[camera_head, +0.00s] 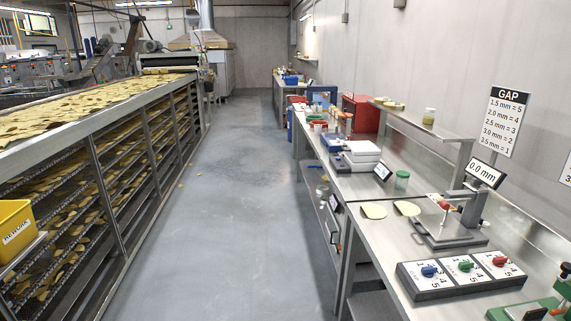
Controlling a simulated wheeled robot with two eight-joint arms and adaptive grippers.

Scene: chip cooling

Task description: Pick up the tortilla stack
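Two pale, flat tortilla pieces lie side by side on the metal bench at the right; one is the left piece (374,210) and the other the right piece (407,208). They lie flat and apart, and I cannot tell whether either is more than one layer. Small pale round items (391,105) sit on the raised shelf behind and may be stacked, but they are too small to tell. Neither of my grippers shows in the head view.
A press with a display (450,235) and a three-knob panel (464,271) stand on the bench (376,249). A tortilla-laden conveyor rack (98,186) and yellow bin (15,228) line the left. The grey aisle floor (232,200) is mostly clear.

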